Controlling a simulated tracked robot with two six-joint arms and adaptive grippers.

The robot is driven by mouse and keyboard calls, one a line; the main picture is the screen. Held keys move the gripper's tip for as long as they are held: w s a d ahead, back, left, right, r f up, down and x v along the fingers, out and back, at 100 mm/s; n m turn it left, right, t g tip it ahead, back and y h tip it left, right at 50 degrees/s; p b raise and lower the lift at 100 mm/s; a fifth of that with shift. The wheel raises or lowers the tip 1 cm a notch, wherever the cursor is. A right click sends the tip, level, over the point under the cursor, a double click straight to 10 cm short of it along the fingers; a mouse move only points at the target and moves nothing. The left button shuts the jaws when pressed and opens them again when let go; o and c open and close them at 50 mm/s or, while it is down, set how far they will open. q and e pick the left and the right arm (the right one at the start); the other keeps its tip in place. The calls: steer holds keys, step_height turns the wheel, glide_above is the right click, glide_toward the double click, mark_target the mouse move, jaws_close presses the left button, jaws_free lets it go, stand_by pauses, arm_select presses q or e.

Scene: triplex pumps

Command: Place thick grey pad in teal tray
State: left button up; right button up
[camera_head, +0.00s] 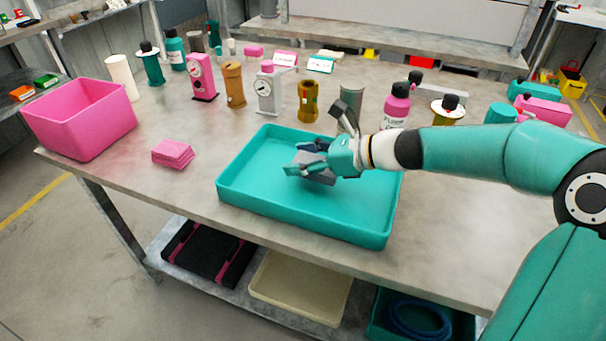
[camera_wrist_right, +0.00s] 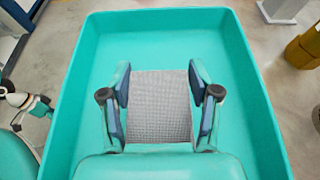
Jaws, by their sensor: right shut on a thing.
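The teal tray (camera_head: 262,207) lies on the grey workbench, and its rim also shows in the right wrist view (camera_wrist_right: 160,18). My right gripper (camera_head: 310,160) is over the middle of the tray. It is shut on the thick grey pad (camera_head: 318,176), which shows between the two fingers in the right wrist view (camera_wrist_right: 160,108). I cannot tell whether the pad touches the tray floor. Part of the pad is hidden by the fingers in the head view.
A pink bin (camera_head: 80,117) and a stack of pink pads (camera_head: 173,153) are left of the tray. Gauges, brown cylinders and a pink bottle (camera_head: 396,106) stand behind it. A cream tray (camera_head: 300,287) is on the lower shelf. Bare bench lies between the pink pads and the tray.

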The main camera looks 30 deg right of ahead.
mark_target(301, 180)
steer(key=shift+f+b, duration=0.45)
steer(key=shift+f, duration=1.3)
steer(key=shift+f, duration=0.15)
steer(key=o, duration=1)
steer(key=shift+c, duration=0.2)
steer(key=shift+d+r, duration=0.1)
steer(key=shift+r, duration=0.15)
steer(key=p+v, duration=0.2)
steer(key=v, duration=0.9)
steer(key=shift+s+d+r, duration=0.15)
steer(key=shift+s+d, duration=0.05)
steer(key=shift+s, duration=0.1)
